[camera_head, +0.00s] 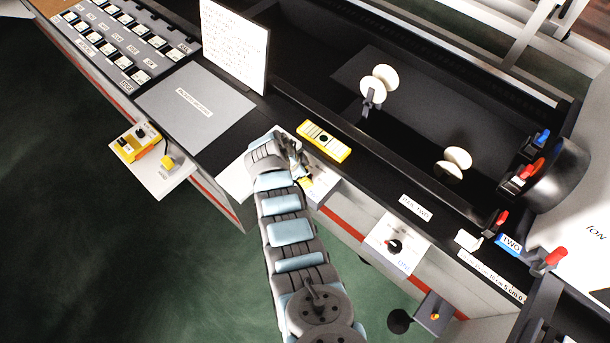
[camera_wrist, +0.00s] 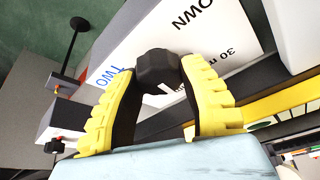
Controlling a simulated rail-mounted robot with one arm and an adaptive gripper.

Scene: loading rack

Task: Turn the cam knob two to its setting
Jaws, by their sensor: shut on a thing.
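A black faceted knob (camera_wrist: 156,68) stands on a white plate (camera_wrist: 215,60) in the wrist view. The plate carries blue lettering "TWO" and black lettering ending in "OWN", with "30 m" beside it. My gripper (camera_wrist: 158,80) has its yellow ribbed fingers on either side of the knob, shut on it. In the head view my gripper (camera_head: 303,176) is at the front edge of the rack over a white plate (camera_head: 325,184), and my arm and gripper hide the knob. The knob's pointer and exact setting cannot be read.
Another white plate (camera_head: 408,262) with a black and red knob (camera_head: 394,246) is to the right. A yellow pendant (camera_head: 324,141) lies just behind my gripper. A grey pad (camera_head: 196,104) and upright white notice (camera_head: 234,48) are to the left. Cream rollers (camera_head: 379,84) stand behind.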

